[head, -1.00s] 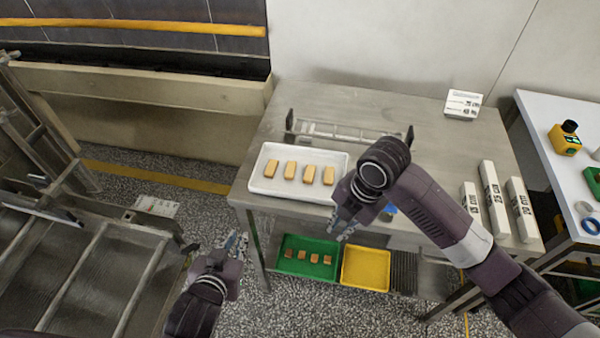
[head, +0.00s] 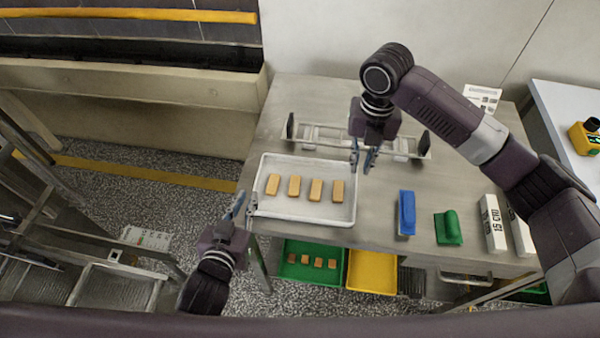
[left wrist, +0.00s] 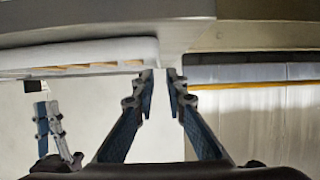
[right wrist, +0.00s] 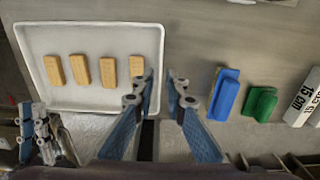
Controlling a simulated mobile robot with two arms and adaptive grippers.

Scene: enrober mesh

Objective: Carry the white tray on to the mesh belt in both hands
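The white tray (head: 300,215) lies flat on the steel table and holds several tan bars (head: 295,187). My left gripper (head: 241,207) is at the tray's left front corner. Its fingertips (left wrist: 159,82) are apart with a narrow gap, close to the tray's edge (left wrist: 80,55); I cannot tell whether they touch it. My right gripper (head: 363,163) is open and empty, above the table beside the tray's right side; it also shows in the right wrist view (right wrist: 160,85). A grey panel in a metal frame (head: 110,290), probably the mesh belt, shows at lower left, partly cut off.
A metal rack with dark end plates (head: 330,137) stands behind the tray. A blue block (head: 406,212), a green block (head: 448,228) and white length blocks (head: 493,222) are to the right. Green (head: 312,275) and yellow (head: 373,272) trays sit below the table. Floor separates table and frame.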

